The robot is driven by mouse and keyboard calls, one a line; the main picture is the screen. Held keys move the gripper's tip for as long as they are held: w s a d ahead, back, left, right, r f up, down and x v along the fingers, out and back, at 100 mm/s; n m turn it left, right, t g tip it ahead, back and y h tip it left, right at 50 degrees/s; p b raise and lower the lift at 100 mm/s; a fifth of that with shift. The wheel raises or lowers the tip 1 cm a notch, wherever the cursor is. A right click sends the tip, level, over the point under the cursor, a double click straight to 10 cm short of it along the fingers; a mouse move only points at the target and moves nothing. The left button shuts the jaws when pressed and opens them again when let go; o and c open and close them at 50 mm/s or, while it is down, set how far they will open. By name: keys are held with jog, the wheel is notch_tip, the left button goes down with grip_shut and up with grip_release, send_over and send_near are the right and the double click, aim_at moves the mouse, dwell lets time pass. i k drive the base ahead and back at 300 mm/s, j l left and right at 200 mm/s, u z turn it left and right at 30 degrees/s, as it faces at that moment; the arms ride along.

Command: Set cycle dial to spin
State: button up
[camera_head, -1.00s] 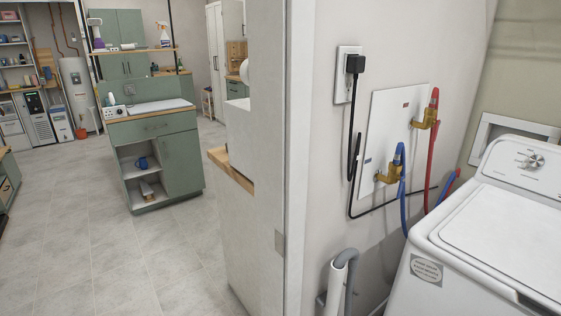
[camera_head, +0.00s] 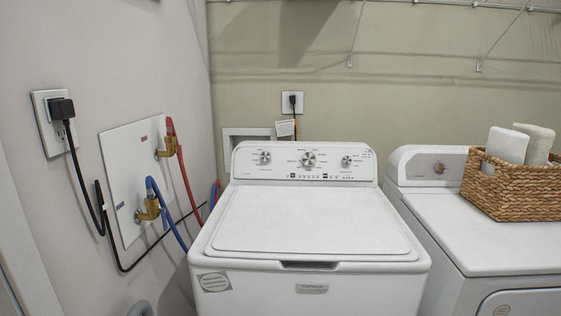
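A white top-loading washer (camera_head: 310,248) stands in the middle of the head view with its lid (camera_head: 315,218) shut. Its raised back panel carries several silver dials. The largest dial, at the middle (camera_head: 308,159), has printed marks around it. A smaller dial is at the left (camera_head: 264,157) and another at the right (camera_head: 346,161). The markings are too small to read, so I cannot tell which one is the cycle dial or where it points. My gripper is not in view.
A second white machine (camera_head: 500,235) stands at the right, with a wicker basket (camera_head: 520,188) of rolled white towels (camera_head: 507,145) on it. Red (camera_head: 186,180) and blue hoses (camera_head: 167,212) and a black cord (camera_head: 84,190) run along the left wall. A wire shelf (camera_head: 480,8) hangs above.

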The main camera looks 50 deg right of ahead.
aim_at(309, 159)
jog(key=l+u, duration=0.1)
jog(key=u, duration=0.4)
jog(key=i+l+u, duration=0.1)
jog(key=u, duration=0.4)
jog(key=l+u, duration=0.15)
jog(key=u, duration=0.3)
jog(key=z, duration=0.4)
jog(key=l+z, duration=0.1)
jog(key=z, duration=0.75)
jog(key=i+z, duration=0.1)
jog(key=z, duration=0.75)
jog(key=i+z, duration=0.1)
jog(key=z, duration=0.45)
jog(key=k+j, duration=0.25)
jog(key=j+u, duration=0.05)
